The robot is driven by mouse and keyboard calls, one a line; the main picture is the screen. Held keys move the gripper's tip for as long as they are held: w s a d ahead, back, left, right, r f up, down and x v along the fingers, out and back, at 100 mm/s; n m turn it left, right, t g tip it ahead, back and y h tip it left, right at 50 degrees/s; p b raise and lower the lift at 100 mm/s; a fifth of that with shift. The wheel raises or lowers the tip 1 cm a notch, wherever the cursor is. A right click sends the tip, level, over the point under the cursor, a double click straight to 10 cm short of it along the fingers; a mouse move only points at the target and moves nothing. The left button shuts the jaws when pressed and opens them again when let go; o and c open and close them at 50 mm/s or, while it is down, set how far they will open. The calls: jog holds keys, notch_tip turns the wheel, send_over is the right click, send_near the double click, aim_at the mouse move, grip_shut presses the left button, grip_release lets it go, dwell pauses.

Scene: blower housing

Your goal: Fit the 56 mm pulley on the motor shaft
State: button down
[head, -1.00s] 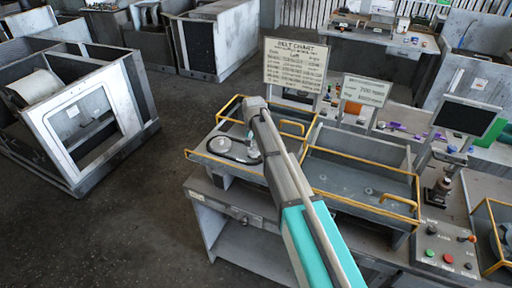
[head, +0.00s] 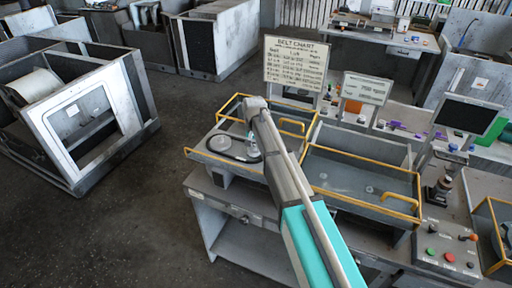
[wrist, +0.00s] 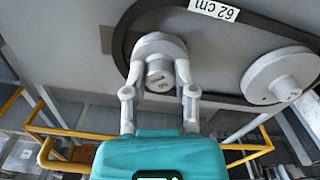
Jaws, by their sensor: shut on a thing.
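My gripper (wrist: 160,88) has its two fingers closed on the sides of a small grey round pulley (wrist: 157,48) with a hub facing the wrist camera. Behind it is a flat grey surface with a black belt (wrist: 122,38) labelled "62 cm" (wrist: 214,10). The belt runs past the held pulley toward a larger grey disc (wrist: 280,75) at the right. In the head view, my gripper (head: 252,148) is at the yellow-railed left tray, beside the grey disc (head: 220,143) and belt. The motor shaft is hidden, so I cannot tell whether the pulley is seated on it.
A yellow-railed grey tray (head: 345,205) stands right of my arm, with small round items in it. A belt chart sign (head: 295,62), a smaller sign (head: 367,88) and a dark monitor (head: 466,118) stand behind. A button panel (head: 445,250) is at front right.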

jog(key=shift+f+b, duration=0.45)
jog(key=shift+f, duration=0.05)
dwell(0.4)
jog(key=shift+c, duration=1.7)
grip_release()
jog(key=shift+r, duration=0.15)
jog(key=shift+w+r+p, duration=0.1)
jog(key=shift+r+p, duration=0.65)
jog(key=shift+p, duration=0.15)
jog(key=shift+r+p, duration=0.35)
jog(key=shift+r, duration=0.05)
jog(key=shift+r, duration=0.1)
